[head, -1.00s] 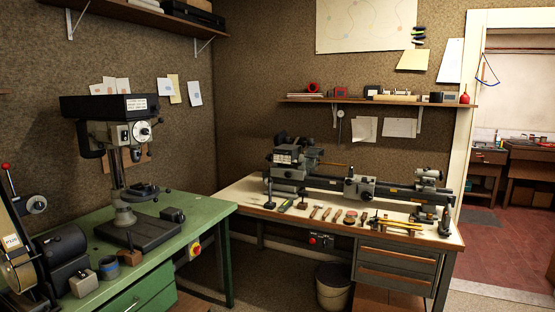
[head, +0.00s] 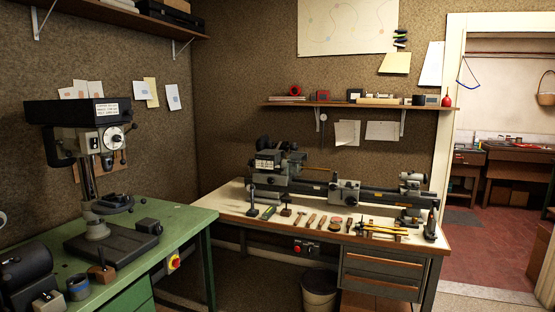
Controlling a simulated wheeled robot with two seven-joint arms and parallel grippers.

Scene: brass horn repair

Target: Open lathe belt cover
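The lathe (head: 340,193) stands along the back of a pale-topped bench in the head view. Its headstock (head: 272,167) is at the left end, with a label on its front. A dark rounded part (head: 264,143) sits at the headstock's upper left and may be the belt cover; it is too small to tell whether it is open or shut. Neither of my grippers is in view.
A green bench (head: 190,219) with a drill press (head: 90,140) stands at the left. Hand tools lie along the lathe bench's (head: 237,204) front. A bin (head: 319,288) stands below. A doorway opens at the right, with red floor (head: 500,240) beyond.

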